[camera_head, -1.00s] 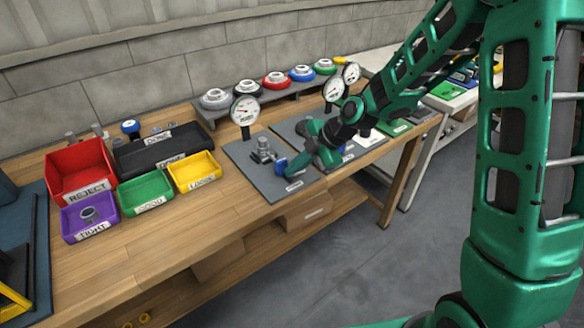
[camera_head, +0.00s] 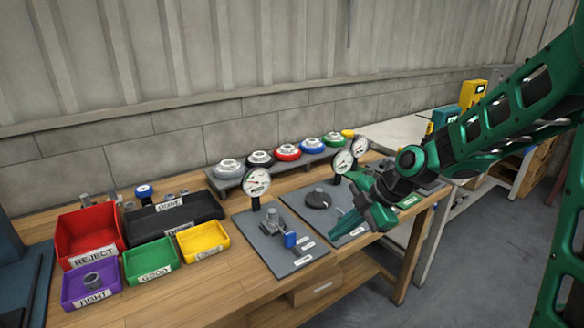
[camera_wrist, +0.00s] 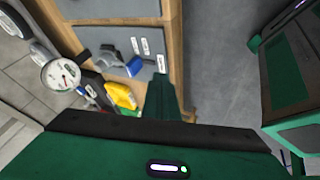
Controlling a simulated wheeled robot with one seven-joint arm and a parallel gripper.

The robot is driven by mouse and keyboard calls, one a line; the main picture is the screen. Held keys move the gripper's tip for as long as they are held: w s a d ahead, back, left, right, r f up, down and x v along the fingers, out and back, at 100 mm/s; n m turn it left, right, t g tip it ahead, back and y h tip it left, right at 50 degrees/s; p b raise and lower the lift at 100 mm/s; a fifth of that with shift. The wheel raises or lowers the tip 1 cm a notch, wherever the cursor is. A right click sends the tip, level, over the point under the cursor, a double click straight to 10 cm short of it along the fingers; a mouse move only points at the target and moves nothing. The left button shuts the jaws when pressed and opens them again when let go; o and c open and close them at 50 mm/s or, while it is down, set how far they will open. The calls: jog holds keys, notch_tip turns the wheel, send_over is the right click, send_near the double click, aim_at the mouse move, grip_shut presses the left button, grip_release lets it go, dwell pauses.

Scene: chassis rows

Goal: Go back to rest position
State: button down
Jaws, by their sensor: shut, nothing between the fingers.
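My gripper (camera_head: 346,222) is shut and empty in the head view, raised in front of the right-hand grey plate (camera_head: 322,186) on the wooden bench. My green arm reaches in from the right. In the wrist view, my gripper's green fingers (camera_wrist: 163,98) show over the bench's edge. The left-hand grey plate (camera_head: 262,240), with a metal fixture, a blue part (camera_head: 291,240) and a dial gauge (camera_head: 257,183), lies to the left of my gripper. It also shows in the wrist view (camera_wrist: 117,42).
Red (camera_head: 88,232), purple, green and yellow (camera_head: 203,240) bins and a black tray stand on the bench at left. Several coloured round parts sit on a rack (camera_head: 236,182) at the back. Open floor (camera_head: 432,295) lies in front of the bench at right.

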jog(key=s+d+r+m+h, duration=0.1)
jog(key=s+d+m+h, duration=0.1)
jog(key=s+d+m, duration=0.45)
jog(key=s+d+r+m+h, duration=0.1)
jog(key=s+d+m+h, duration=0.25)
jog(key=d+m, duration=0.5)
jog(key=s+d+r+m+g, duration=0.1)
jog(key=s+d+m, duration=0.4)
jog(key=s, duration=0.4)
jog(key=s+d+r+m+g, duration=0.1)
jog(key=s+d+m, duration=0.4)
jog(key=s+m, duration=0.3)
jog(key=shift+s+g+h, duration=0.35)
jog(key=shift+s+g, duration=0.05)
jog(key=shift+s, duration=0.45)
jog(key=shift+w+f, duration=0.25)
jog(key=shift+w, duration=0.35)
